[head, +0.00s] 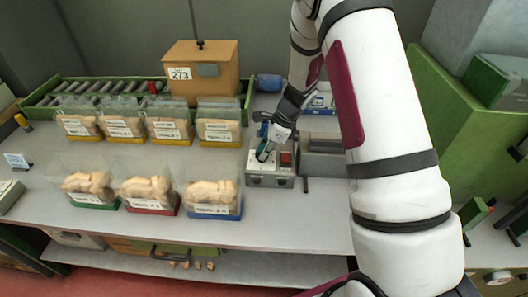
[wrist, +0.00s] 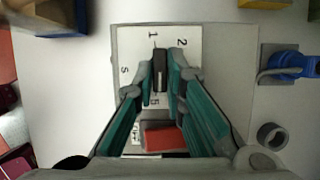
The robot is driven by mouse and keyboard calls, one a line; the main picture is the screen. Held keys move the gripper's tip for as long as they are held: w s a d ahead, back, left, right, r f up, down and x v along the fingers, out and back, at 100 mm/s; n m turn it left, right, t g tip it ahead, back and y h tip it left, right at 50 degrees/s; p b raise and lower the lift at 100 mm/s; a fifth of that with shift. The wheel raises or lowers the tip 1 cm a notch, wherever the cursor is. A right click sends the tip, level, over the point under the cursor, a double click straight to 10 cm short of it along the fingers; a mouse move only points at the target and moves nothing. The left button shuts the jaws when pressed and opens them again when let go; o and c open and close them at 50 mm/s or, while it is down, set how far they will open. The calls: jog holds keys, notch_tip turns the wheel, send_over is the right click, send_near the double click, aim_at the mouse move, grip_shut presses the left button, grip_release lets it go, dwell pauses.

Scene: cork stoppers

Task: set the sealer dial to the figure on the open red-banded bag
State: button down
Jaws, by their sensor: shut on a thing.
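The open red-banded bag (head: 149,194) stands in the middle of the front row in the head view, full of corks. Its label is too small to read. The grey sealer (head: 256,180) with a white dial plate (wrist: 130,45) stands right of the bags. My gripper (head: 264,153) reaches down over it. In the wrist view my gripper (wrist: 161,72) is shut on the dark dial knob (wrist: 160,75), one finger on each side. Other marks are partly hidden by the fingers.
A red part (wrist: 165,140) sits on the sealer near the dial. A green-banded bag (head: 90,188) and a blue-banded bag (head: 213,198) flank the red one. Several yellow-banded bags stand behind. A wooden box (head: 205,70) marked 273 stands at the back.

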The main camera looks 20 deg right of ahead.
jog(key=n+b, duration=0.1)
jog(key=n+g, duration=0.1)
jog(key=n, duration=0.1)
jog(key=n+b, duration=0.1)
jog(key=shift+w+d+f+g+b, duration=0.1)
jog(key=shift+w+g+b, duration=0.2)
jog(key=shift+n+g+b, duration=0.7)
jog(key=shift+n+b, duration=0.25)
jog(key=shift+n, duration=1.05)
jog(key=c, duration=1.6)
grip_release()
jog(key=shift+c, duration=0.2)
jog(key=v, duration=1.2)
jog(key=shift+w, duration=0.1)
